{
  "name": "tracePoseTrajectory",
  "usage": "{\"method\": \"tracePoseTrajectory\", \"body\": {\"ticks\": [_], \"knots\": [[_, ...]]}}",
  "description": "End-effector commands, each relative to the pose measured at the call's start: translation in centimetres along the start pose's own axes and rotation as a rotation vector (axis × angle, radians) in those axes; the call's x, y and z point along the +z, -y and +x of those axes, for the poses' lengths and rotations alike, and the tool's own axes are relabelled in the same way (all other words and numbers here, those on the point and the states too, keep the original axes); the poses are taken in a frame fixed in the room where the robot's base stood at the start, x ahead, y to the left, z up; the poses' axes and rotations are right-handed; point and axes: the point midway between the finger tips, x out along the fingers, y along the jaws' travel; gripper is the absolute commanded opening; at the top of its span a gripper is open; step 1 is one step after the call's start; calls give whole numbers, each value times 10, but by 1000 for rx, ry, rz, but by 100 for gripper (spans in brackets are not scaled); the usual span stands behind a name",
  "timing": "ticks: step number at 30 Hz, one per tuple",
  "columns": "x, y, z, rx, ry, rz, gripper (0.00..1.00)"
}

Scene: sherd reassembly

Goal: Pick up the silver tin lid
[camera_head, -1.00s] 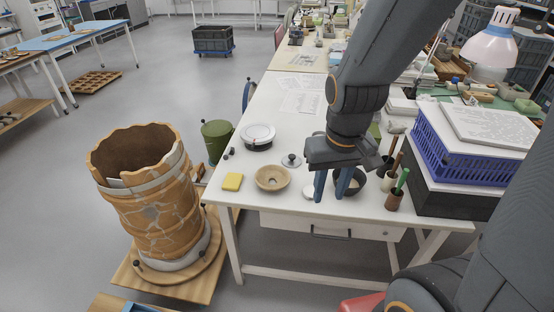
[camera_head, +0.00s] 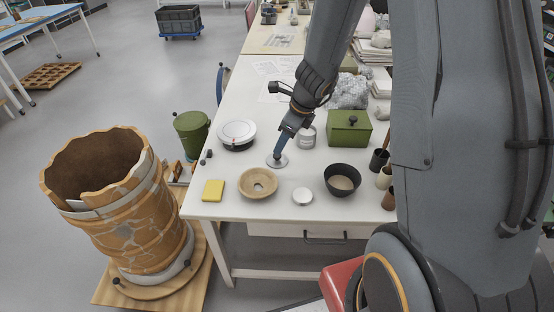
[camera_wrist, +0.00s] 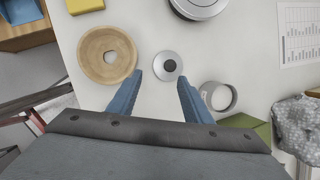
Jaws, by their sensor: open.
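The silver tin lid (camera_head: 281,162) is a small round grey disc lying flat on the white table, partly hidden by a finger in the head view. In the wrist view the lid (camera_wrist: 168,54) shows whole, with a dark round knob in its middle. My gripper (camera_head: 278,153) is open and points down over the lid. In the wrist view its two blue fingertips (camera_wrist: 160,79) stand apart, with the lid between and just beyond them. I cannot tell whether the fingers touch it. An open silver tin (camera_head: 308,137) stands to the right of the lid.
A wooden bowl (camera_head: 258,184) sits close in front of the lid. A round white device (camera_head: 237,131) is behind left, a green box (camera_head: 349,133) to the right. A dark bowl (camera_head: 342,179), white disc (camera_head: 302,196) and yellow block (camera_head: 213,190) lie near the front edge.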

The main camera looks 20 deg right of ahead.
Motion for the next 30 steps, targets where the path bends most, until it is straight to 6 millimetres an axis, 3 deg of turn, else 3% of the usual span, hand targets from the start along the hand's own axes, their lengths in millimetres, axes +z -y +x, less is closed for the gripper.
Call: {"method": "tracePoseTrajectory", "body": {"ticks": [3,7,24,30], "knots": [[-4,20,20,-25,9,266,45],[-5,29,31,-36,16,397,45],[-3,25,96,-37,17,411,45],[-2,25,106,-38,18,409,45]]}}
